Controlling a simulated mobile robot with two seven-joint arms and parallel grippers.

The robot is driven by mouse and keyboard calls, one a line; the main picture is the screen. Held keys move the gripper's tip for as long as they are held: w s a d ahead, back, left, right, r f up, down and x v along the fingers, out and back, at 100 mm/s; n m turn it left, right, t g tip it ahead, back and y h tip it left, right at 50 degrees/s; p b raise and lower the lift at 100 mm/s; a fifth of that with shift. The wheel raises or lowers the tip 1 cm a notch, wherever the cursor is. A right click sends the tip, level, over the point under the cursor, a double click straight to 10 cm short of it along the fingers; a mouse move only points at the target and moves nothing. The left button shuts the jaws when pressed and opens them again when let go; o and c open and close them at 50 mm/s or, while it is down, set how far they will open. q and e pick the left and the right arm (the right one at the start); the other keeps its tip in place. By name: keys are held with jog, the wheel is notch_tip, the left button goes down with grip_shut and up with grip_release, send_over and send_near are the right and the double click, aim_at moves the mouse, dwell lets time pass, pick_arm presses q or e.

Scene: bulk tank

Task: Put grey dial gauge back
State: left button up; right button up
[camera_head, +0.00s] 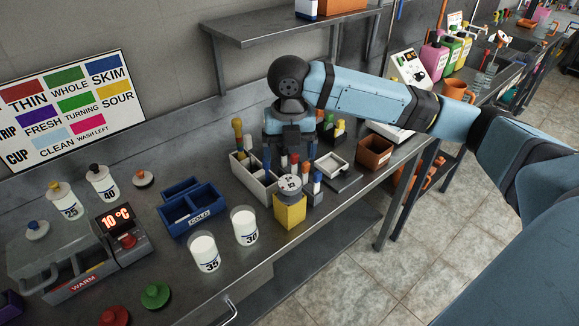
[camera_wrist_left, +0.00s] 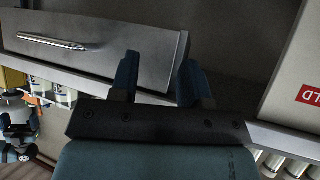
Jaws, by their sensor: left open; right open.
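A grey round gauge with a white, marked face (camera_head: 289,186) sits on top of a yellow block (camera_head: 290,211) near the bench's front edge. My right gripper (camera_head: 288,163) points down just behind the gauge, over the pale divided tray (camera_head: 253,181). Its jaws are open; whether they touch anything among the coloured-top items there is hidden. My left gripper (camera_wrist_left: 158,82) shows only in the left wrist view, open and empty, in front of a grey drawer front with a bar handle (camera_wrist_left: 52,42).
Two white beakers, marked 35 (camera_head: 205,253) and 30 (camera_head: 245,226), stand left of the yellow block. A blue COLD box (camera_head: 190,208) and a warm bath reading 10 °C (camera_head: 75,262) are farther left. A brown box (camera_head: 374,153) stands to the right.

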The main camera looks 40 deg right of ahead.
notch_tip(320, 180, up, 3)
jog(key=shift+f, duration=0.15)
dwell(0.5)
jog(key=s+a+f+m+t+y, duration=0.1)
jog(key=s+a+f+m+y, duration=0.1)
jog(key=s+a+f+m, duration=0.4)
jog(key=s+a+f+m+t+y, duration=0.1)
jog(key=s+a+f+m, duration=0.25)
jog(key=a+f, duration=0.4)
jog(key=s+d+f+m+t+h, duration=0.1)
jog(key=s+d+f+m, duration=0.3)
jog(key=s+m, duration=0.45)
jog(key=s+d+f+m+t+h, duration=0.15)
jog(key=s+d+f+m, duration=0.25)
jog(key=s+m, duration=0.45)
jog(key=w+a+f+t+y+p, duration=0.2)
jog(key=w+a+t+p, duration=0.4)
jog(key=p, duration=0.5)
jog(key=shift+w+a+m+y, duration=0.15)
jog(key=shift+w+m+y, duration=0.2)
jog(key=shift+w, duration=0.55)
